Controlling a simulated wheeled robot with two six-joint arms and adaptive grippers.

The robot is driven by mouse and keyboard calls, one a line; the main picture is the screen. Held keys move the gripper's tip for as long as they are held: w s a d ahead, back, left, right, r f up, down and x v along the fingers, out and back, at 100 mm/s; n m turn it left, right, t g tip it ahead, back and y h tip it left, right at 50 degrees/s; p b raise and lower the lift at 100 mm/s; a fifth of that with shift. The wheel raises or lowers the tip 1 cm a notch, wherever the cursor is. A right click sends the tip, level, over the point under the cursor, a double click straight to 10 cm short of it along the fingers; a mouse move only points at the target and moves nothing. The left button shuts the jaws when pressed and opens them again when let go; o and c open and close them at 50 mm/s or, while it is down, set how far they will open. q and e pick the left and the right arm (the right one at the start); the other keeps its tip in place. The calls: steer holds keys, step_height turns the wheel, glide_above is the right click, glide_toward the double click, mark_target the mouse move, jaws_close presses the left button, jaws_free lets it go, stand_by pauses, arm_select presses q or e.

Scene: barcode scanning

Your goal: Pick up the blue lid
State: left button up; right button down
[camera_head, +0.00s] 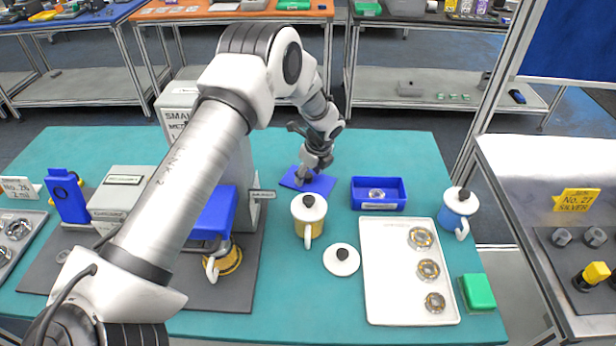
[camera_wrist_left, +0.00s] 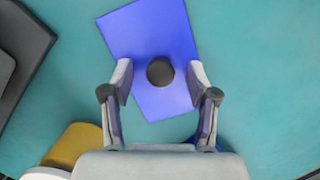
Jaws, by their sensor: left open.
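The blue lid (camera_head: 323,184) lies flat on the teal table, left of the blue open box. In the left wrist view the lid (camera_wrist_left: 150,30) is a blue rectangle with a round dark knob (camera_wrist_left: 160,71). My left gripper (camera_head: 306,174) points down over the lid and hides part of it. In the left wrist view my left gripper (camera_wrist_left: 160,75) is open, with one finger on each side of the knob and a gap on both sides. My right gripper is not in view.
A yellow mug with a white lid (camera_head: 309,208) stands just in front of the lid. The blue open box (camera_head: 379,205) is to the right, near a white tray (camera_head: 384,300) with round metal parts. A loose white lid (camera_head: 342,262) lies nearer. A grey machine (camera_head: 238,170) stands left.

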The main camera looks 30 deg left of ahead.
arm_select(q)
steer(key=shift+w+f, duration=0.1)
steer(key=shift+f, duration=0.05)
jaws_close()
